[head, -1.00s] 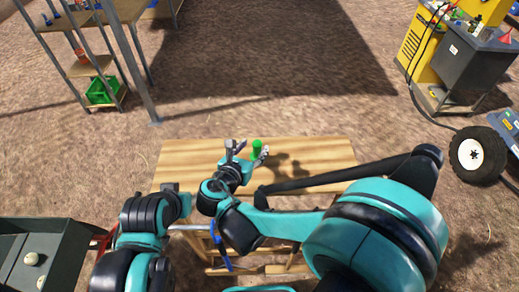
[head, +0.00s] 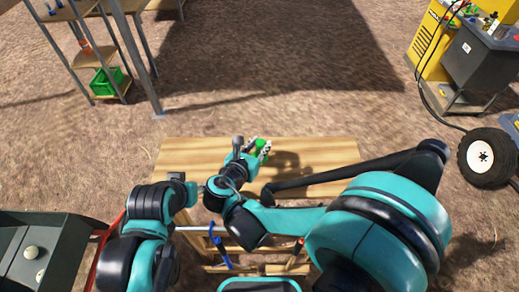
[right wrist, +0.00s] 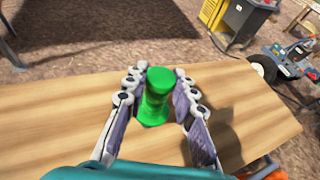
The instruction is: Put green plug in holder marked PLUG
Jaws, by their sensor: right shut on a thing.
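The green plug (head: 261,144) is between the fingers of my right gripper (head: 258,149), over the wooden table at the middle of the head view. No holder with a readable PLUG mark shows.
The wooden table (head: 330,150) has a bare top to the right of the gripper. Tools with blue and orange parts hang at its front. A dark bin (head: 70,250) is at lower left, a shelf with a green crate (head: 105,82) at upper left, and a yellow machine (head: 428,40) at upper right.

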